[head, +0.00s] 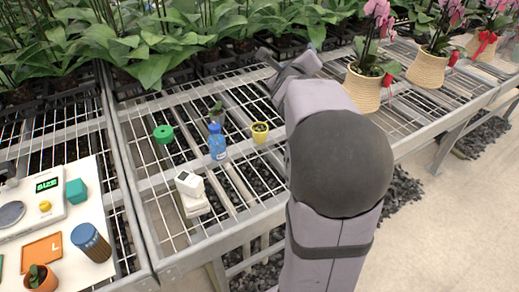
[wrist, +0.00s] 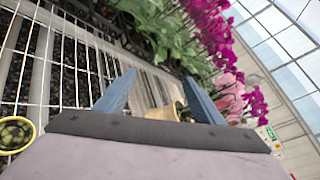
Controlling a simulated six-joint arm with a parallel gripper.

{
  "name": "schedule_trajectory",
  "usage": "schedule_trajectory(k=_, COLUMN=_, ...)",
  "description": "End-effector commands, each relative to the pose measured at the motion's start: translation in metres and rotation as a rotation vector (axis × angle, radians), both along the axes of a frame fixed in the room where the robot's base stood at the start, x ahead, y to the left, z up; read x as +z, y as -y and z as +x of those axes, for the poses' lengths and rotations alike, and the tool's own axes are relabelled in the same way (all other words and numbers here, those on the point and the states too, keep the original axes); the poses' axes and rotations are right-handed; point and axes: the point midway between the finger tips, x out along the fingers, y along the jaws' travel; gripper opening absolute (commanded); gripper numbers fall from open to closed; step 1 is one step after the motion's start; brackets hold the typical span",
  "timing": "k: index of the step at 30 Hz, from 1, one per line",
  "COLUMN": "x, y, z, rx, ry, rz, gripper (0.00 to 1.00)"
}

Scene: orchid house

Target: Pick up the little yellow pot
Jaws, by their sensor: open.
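A blue bottle (head: 217,147) stands left of the pot, with a small potted plant (head: 216,114) behind it. A green round object (head: 163,133) and a white device (head: 191,190) are farther left. Woven orchid pots (head: 363,90) line the right; leafy plants fill the back.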

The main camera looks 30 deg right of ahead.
Motion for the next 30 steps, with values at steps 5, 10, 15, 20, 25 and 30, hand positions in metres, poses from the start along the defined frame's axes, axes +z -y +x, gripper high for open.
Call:
schedule_trajectory(k=5, x=-0.095, y=-0.086, z=-0.016, rx=0.001, ry=0.165, rz=0.328, gripper=0.62)
schedule_trajectory(k=10, x=-0.150, y=-0.133, z=-0.038, rx=-0.033, ry=0.255, rz=0.553, gripper=0.62)
schedule_trajectory(k=15, x=-0.176, y=-0.153, z=-0.052, rx=-0.061, ry=0.295, rz=0.664, gripper=0.62)
schedule_trajectory(k=20, x=-0.181, y=-0.157, z=-0.056, rx=-0.070, ry=0.304, rz=0.692, gripper=0.62)
schedule_trajectory(k=25, x=-0.184, y=-0.153, z=-0.050, rx=-0.071, ry=0.303, rz=0.690, gripper=0.62)
schedule_trajectory(k=30, x=-0.188, y=-0.147, z=-0.040, rx=-0.070, ry=0.302, rz=0.690, gripper=0.62)
